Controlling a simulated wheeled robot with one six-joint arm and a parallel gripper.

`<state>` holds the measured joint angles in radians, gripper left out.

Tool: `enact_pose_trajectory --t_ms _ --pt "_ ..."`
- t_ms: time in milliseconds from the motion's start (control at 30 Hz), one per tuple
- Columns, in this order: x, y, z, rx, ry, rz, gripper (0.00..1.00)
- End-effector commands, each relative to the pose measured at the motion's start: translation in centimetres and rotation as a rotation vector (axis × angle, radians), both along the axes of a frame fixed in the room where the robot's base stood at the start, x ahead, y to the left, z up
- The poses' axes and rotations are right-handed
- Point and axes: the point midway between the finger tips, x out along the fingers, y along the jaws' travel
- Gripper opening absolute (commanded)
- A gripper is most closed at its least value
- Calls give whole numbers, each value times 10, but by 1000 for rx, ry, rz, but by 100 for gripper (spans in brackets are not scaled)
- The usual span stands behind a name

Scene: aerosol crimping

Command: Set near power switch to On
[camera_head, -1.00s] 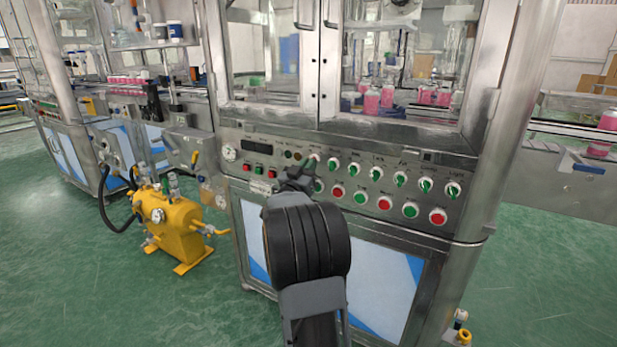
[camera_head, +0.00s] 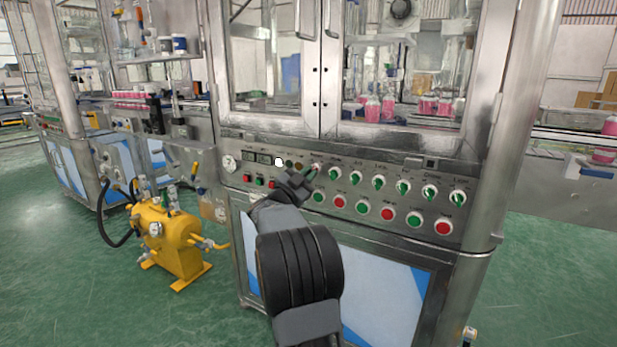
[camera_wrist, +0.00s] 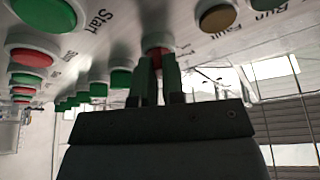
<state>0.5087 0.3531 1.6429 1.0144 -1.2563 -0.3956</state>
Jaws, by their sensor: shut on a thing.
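The near power switch (camera_head: 317,167) is the leftmost knob in the upper row of switches on the steel control panel, a pale round base with a handle. My gripper (camera_head: 303,177) reaches it from the lower left and is shut on its handle. In the wrist view my gripper (camera_wrist: 158,80) has both dark green-tinted fingers close together in front of the switch (camera_wrist: 157,51), whose pale ring and a bit of red show past the fingertips. The fingers hide most of the handle, so I cannot tell which way it points. Its label is not legible.
More green-handled switches (camera_head: 380,182) run to the right. Green and red push buttons (camera_head: 388,214) sit close below. A display (camera_head: 257,158) and a bright white lamp (camera_head: 278,161) are left of the switch. A yellow pump unit (camera_head: 170,240) stands on the floor at left.

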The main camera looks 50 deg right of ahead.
Motion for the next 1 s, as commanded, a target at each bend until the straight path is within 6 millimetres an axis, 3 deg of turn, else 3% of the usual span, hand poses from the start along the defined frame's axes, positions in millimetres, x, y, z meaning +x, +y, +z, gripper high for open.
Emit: enact_pose_trajectory --t_ms 433,467,700,1000 --pt "0 0 1 2 -12 -1 0" --pt "0 0 1 2 -12 -1 13" --pt "0 0 0 2 -10 1 35" --pt "1 4 -1 2 -8 2 35"
